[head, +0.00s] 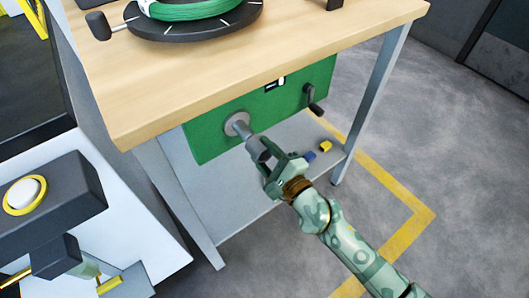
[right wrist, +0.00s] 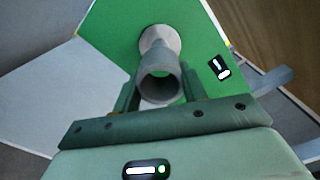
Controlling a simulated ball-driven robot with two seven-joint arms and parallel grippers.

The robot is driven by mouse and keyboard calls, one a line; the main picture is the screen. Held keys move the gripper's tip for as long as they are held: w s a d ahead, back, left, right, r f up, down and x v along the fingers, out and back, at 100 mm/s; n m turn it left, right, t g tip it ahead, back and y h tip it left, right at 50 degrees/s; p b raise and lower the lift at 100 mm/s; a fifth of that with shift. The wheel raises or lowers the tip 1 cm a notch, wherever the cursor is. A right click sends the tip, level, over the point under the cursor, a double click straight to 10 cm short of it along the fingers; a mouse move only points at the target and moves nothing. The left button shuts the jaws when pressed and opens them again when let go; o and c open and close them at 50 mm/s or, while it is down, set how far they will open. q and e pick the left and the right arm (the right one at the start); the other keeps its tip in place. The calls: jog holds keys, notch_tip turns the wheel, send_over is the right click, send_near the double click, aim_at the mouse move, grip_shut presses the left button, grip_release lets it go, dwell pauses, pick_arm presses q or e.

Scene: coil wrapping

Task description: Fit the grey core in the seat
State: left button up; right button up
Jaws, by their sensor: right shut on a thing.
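The grey core (head: 256,148) is a short hollow cylinder held in my right gripper (head: 269,157), in front of the green panel under the bench. The seat (head: 237,123) is a round grey flange on that panel. In the right wrist view the core (right wrist: 159,88) lies between the two fingers of my right gripper (right wrist: 160,92), its open end towards the camera. The seat (right wrist: 160,38) shows just beyond it, roughly in line. I cannot tell how far the core sits in the seat. My left gripper is not in view.
The green panel (head: 205,140) carries a black crank (head: 314,100) and a small switch (head: 276,84). A wooden bench top (head: 300,50) above holds a black turntable (head: 170,31) with a green coil (head: 190,8). Blue (head: 309,156) and yellow (head: 326,146) blocks lie on the lower shelf.

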aim_at(250, 138)
dwell(0.4)
jog(key=shift+w+a, duration=0.2)
jog(key=shift+w, duration=0.05)
jog(key=shift+w+a, duration=0.2)
jog(key=shift+w, duration=0.15)
jog(key=shift+w+a, duration=0.4)
jog(key=shift+w, duration=0.15)
jog(key=shift+b+x, duration=0.5)
jog(key=shift+x, duration=0.45)
jog(key=shift+x, duration=0.75)
jog(key=shift+w+a+b, duration=0.35)
jog(key=shift+w+b, duration=0.05)
jog(key=shift+b, duration=0.05)
jog(key=o, duration=1)
jog(key=shift+o, duration=0.2)
